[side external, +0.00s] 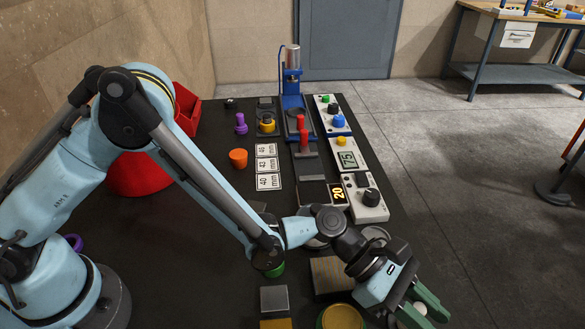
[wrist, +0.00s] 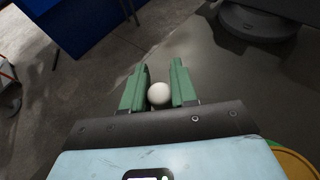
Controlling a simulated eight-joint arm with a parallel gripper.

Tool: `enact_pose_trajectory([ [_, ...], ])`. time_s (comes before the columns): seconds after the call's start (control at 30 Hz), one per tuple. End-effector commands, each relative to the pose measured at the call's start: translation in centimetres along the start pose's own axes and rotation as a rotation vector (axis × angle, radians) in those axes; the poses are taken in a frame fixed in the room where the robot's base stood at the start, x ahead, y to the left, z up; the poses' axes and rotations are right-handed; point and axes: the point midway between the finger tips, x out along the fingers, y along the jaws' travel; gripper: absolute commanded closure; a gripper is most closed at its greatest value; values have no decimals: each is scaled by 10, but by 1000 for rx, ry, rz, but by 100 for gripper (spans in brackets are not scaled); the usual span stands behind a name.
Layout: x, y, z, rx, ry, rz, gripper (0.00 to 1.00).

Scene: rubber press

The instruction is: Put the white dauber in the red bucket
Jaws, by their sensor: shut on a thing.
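The white dauber shows as a round white end between my green fingers in the wrist view (wrist: 158,94). It is partly visible in the side external view (side external: 419,308). My gripper (side external: 432,317) is shut on it at the bottom right, by the near right edge of the black table. The wrist view also shows my gripper (wrist: 160,78) with a finger on each side of the dauber. The rounded red bucket (side external: 140,178) is on the left of the table, far from my gripper and partly hidden behind my arm.
An angular red bin (side external: 187,108) stands behind the bucket. An orange cup (side external: 238,158), a purple dauber-like piece (side external: 240,124) and number cards (side external: 268,166) lie mid-table. A blue press (side external: 292,85) and control boxes (side external: 365,198) line the right side.

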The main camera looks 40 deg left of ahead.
Motion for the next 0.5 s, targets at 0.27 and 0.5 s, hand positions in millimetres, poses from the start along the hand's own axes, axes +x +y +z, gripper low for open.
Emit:
enact_pose_trajectory([
  [0.27,2,0,-4,0,0,0,100],
  [0.5,2,0,-4,0,0,0,47],
])
